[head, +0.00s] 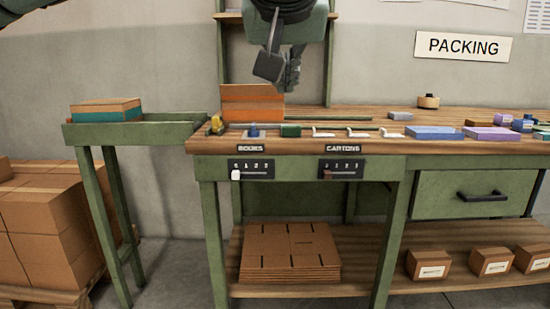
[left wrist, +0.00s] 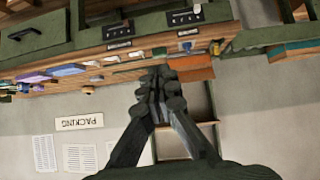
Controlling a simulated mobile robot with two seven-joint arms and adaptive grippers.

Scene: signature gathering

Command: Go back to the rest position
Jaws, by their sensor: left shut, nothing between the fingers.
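My left gripper (head: 279,70) hangs at the top middle of the head view, in the air above the workbench. Its fingers point down over an orange-brown box (head: 252,104) on the bench. In the left wrist view the fingertips of this gripper (left wrist: 160,76) are together, with nothing between them. The orange box (left wrist: 195,73) shows beside the fingertips there; the picture does not settle the exact gap. My right gripper is in neither view.
The workbench (head: 390,145) holds small goods, including a blue packet (head: 433,132) and a purple packet (head: 490,134). A green side stand (head: 150,133) carries a teal-and-orange stack (head: 106,110). Cartons (head: 50,215) are stacked at left. Flat cardboard (head: 290,250) lies on the lower shelf.

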